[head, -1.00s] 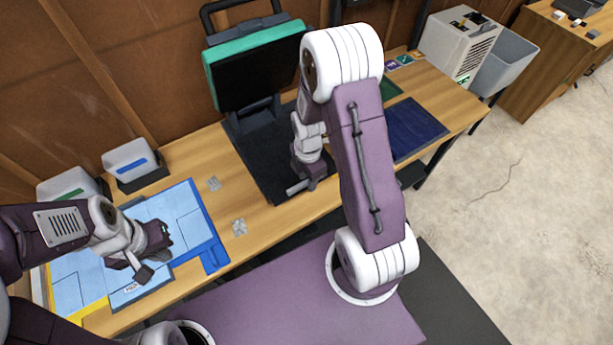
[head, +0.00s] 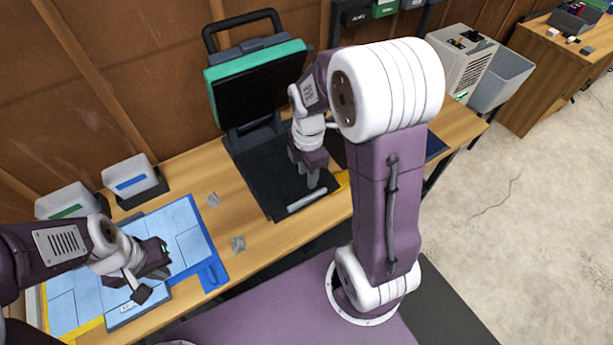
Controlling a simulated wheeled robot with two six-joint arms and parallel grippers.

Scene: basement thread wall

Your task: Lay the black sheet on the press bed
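The press has its teal-rimmed lid (head: 262,85) raised at the back. Its flat black bed (head: 262,172) lies in front on the wooden table. I cannot tell a separate black sheet from the dark bed surface. My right gripper (head: 313,181) points down over the bed's right front part, close to a grey bar (head: 307,201) at the front. Its fingers overlap in view, so its opening and any held edge cannot be seen. My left gripper (head: 129,285) is open over the light-blue mat (head: 185,225) at the left, with nothing seen between its fingers.
Two white bins (head: 130,178) stand at the back left. Small grey pieces (head: 238,244) lie between mat and press. A yellow edge (head: 342,180) shows beside the bed. A dark blue sheet (head: 436,147) is mostly hidden by my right arm. A white machine (head: 455,60) stands beyond.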

